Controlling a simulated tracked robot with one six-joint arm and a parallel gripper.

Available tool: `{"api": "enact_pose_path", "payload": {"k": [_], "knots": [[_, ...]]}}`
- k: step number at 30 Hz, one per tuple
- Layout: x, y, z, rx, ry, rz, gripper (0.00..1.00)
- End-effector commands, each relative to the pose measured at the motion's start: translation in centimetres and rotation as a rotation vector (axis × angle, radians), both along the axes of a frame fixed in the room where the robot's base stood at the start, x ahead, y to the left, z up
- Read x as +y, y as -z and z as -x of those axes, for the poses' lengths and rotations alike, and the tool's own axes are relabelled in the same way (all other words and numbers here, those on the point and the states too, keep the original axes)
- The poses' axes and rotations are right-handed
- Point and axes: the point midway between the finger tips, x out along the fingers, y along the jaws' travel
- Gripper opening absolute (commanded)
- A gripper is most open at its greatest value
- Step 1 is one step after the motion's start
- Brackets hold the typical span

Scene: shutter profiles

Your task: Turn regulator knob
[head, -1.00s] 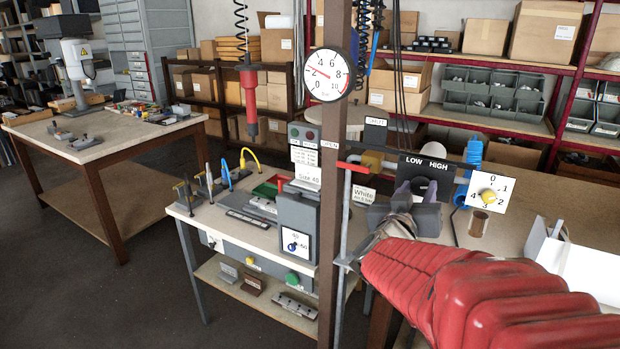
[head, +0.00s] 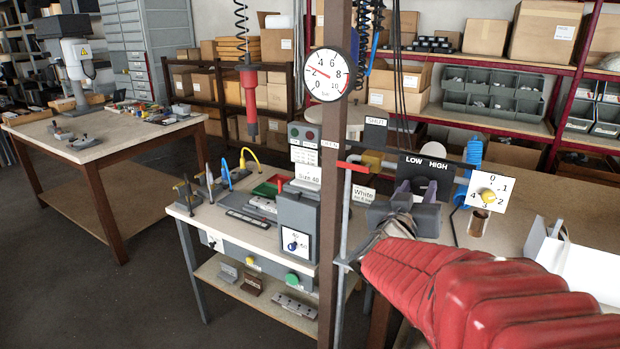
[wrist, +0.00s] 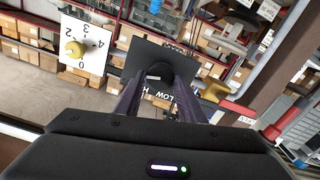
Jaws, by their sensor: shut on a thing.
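The regulator knob (head: 419,184) is dark and sits on a black plate (head: 437,167) marked LOW and HIGH. My gripper (head: 417,190) is shut on this knob, with one finger on each side. The round pressure gauge (head: 327,75) hangs on the brown post to the left. Its red needle points to the upper left, between 2 and 4.
A white dial plate with a yellow knob (head: 487,195) stands close to the right of my gripper. A red lever (head: 352,166), a grey upright rod and the brown post (head: 333,220) stand close to the left. A white bin (head: 570,262) is at the lower right.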

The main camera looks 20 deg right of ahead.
Motion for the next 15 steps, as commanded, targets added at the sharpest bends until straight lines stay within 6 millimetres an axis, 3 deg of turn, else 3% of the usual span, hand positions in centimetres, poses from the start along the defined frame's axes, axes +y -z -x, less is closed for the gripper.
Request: {"api": "enact_pose_path", "payload": {"k": [15], "knots": [[-0.27, -0.09, 0.18, -0.11, 0.007, -0.082, 0.13]]}}
